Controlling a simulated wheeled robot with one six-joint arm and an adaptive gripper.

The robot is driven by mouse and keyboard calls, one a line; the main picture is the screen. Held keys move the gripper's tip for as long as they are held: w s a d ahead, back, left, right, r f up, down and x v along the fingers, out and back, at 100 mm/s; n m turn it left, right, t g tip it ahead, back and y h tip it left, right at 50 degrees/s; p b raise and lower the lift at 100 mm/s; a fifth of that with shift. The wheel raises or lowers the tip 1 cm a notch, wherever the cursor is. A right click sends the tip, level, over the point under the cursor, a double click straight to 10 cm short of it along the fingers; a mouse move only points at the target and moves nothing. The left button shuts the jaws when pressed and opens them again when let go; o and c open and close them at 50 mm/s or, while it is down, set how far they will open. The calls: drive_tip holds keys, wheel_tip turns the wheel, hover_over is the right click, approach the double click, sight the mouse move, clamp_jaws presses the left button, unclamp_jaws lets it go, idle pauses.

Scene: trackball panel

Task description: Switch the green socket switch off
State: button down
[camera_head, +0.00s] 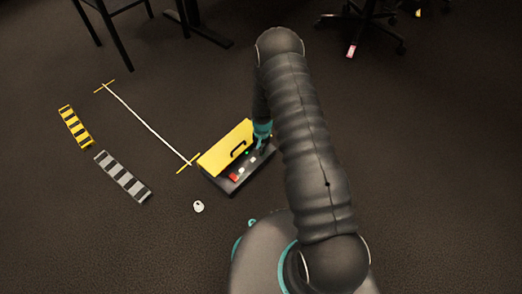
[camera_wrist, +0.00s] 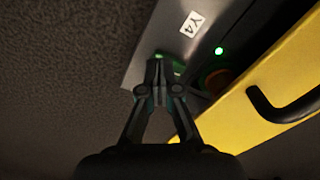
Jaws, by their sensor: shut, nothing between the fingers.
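A dark panel with a yellow cover (camera_head: 224,147) lies on the floor in the head view, left of my arm. The gripper (camera_head: 262,146) also shows at the panel's far right end in the head view.
The yellow cover has a black handle (camera_wrist: 290,108) close to the right of my gripper. A red part (camera_head: 233,177) sits on the panel. Striped yellow (camera_head: 75,127) and grey (camera_head: 123,176) strips and a white round object (camera_head: 198,206) lie on the floor. Chair legs stand at the back.

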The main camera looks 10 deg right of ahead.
idle(0.3)
drive_tip(key=shift+r+p, duration=1.55)
drive_tip(key=shift+r, duration=1.9)
drive_tip(key=s+n+g, duration=0.2)
drive_tip(key=s, duration=0.5)
drive_tip(key=s+r+n+t, duration=0.1)
drive_tip(key=s+r, duration=0.6)
drive_tip(key=r, duration=1)
drive_tip(key=s+r+n+t, duration=0.1)
drive_tip(key=s+r+t, duration=0.3)
drive_tip(key=r, duration=1.3)
drive_tip(key=s+r+t, duration=0.2)
drive_tip(key=s+r, duration=1)
drive_tip(key=r, duration=0.6)
drive_tip(key=shift+s+n+t+p, duration=0.25)
drive_tip(key=shift+n+t+p, duration=0.05)
drive_tip(key=shift+n+p, duration=0.1)
drive_tip(key=shift+f, duration=0.1)
